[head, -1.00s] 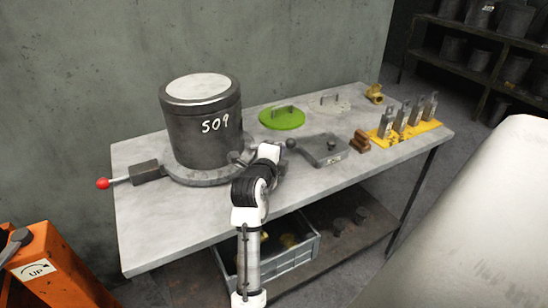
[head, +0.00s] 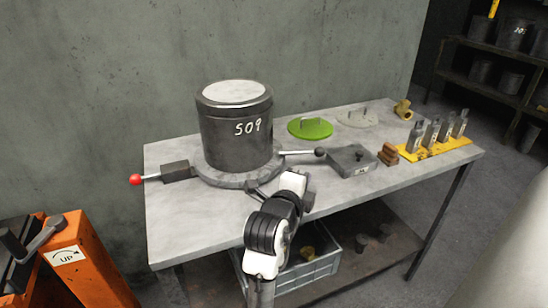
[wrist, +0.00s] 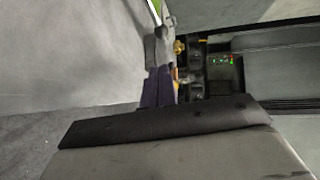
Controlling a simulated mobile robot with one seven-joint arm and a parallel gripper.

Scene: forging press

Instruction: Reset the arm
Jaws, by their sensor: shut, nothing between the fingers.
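My arm (head: 268,235), white with black joints, reaches up over the front edge of the workbench (head: 190,230) in the head view. My gripper (head: 252,190) is small and dark there, partly hidden by the wrist, and shut with nothing held. It shows just in front of the round base plate of a dark metal cylinder (head: 236,150) marked 509. Whether it touches the plate I cannot tell. In the wrist view the fingertips cannot be clearly made out; a grey surface with a dark edge fills the bottom.
A red-knobbed lever (head: 136,179) sticks out left and a black-knobbed one (head: 319,152) right of the cylinder. A green lid (head: 310,127), grey block (head: 350,160) and yellow rack (head: 435,149) stand right. A grey crate (head: 325,265) sits below, an orange machine (head: 85,262) left.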

